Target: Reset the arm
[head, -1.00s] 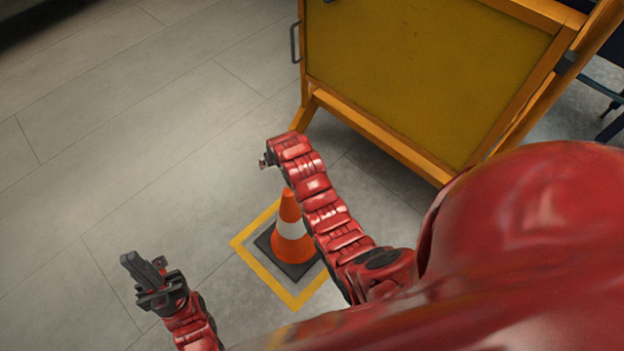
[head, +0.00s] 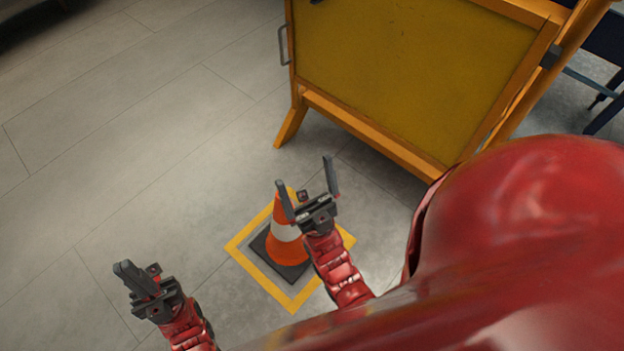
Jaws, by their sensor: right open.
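My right gripper (head: 304,171) is open and empty, with its two dark fingers spread apart and pointing up the picture. Its left finger overlaps the upper part of the orange and white cone in the picture. My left gripper (head: 126,268) is at the lower left over bare floor. I see its dark fingers at an angle that does not show whether they are apart. Nothing shows in it. Both red forearms come up from the bottom of the picture.
An orange cone (head: 284,234) with a white band stands on a dark base inside a yellow floor square (head: 246,262). A yellow panel in an orange frame (head: 375,131) stands behind it. A dark blue structure (head: 604,55) is at the upper right. The grey floor at left is clear.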

